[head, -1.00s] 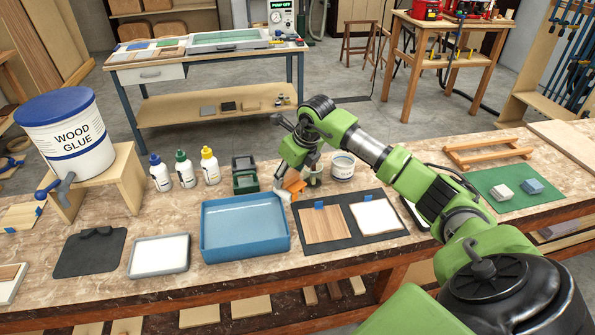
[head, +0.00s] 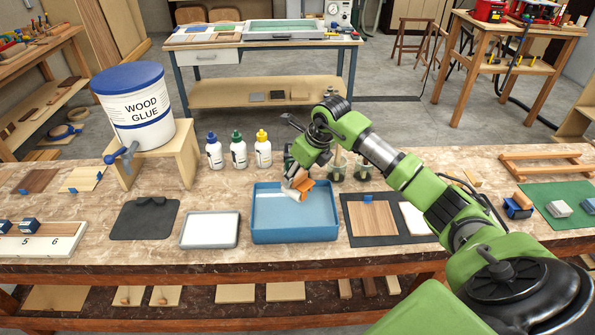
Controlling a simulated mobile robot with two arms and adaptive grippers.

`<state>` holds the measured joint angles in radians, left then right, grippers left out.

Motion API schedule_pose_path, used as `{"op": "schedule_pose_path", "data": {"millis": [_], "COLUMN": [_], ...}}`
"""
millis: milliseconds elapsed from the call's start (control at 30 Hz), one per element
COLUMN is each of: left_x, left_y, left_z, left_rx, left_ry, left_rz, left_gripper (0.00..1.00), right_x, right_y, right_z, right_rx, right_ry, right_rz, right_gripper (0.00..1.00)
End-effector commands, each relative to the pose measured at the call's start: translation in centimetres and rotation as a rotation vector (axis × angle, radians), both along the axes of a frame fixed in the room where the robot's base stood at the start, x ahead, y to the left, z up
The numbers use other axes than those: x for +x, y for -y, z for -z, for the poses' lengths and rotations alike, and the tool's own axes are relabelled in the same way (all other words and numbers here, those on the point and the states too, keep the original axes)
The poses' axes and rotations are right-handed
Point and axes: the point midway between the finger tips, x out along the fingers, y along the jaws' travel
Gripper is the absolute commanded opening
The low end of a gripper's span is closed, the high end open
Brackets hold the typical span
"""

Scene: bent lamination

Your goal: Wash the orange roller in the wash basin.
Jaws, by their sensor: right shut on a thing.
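The orange roller (head: 304,186) is in my right gripper (head: 301,175), which is shut on it. Its pale roller end (head: 293,193) hangs over the back part of the blue wash basin (head: 296,235). I cannot tell whether the roller touches the water. The basin is a shallow blue tray on the workbench. My left gripper is not in view.
A white tray (head: 210,244) stands left of the basin. A dark mat with a wooden board (head: 373,216) lies to its right. Several glue bottles (head: 238,150) stand behind, and cups (head: 363,170) stand behind right. The wood glue bucket (head: 137,105) is on a stand at left.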

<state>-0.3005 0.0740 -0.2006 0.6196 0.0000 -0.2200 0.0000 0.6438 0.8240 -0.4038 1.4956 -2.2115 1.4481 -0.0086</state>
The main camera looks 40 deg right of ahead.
Motion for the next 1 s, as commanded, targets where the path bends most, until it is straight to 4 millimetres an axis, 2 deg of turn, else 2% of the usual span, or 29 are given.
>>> {"op": "schedule_pose_path", "data": {"millis": [33,600,800,1000], "left_x": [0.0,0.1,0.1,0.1], "left_y": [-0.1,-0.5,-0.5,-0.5], "left_z": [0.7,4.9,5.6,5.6], "left_rx": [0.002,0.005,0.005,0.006], "left_ry": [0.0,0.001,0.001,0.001], "left_rz": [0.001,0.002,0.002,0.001], "left_gripper": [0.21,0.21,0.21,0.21], "right_x": [0.0,0.0,0.0,0.0], "right_y": [0.0,0.1,0.1,0.0], "right_z": [0.9,6.6,7.6,7.6], "right_rx": [0.001,0.0,0.0,0.0], "right_ry": [0.001,0.001,0.001,0.002], "right_rz": [0.001,0.001,0.001,0.001], "right_gripper": [0.25,0.25,0.25,0.25]}}
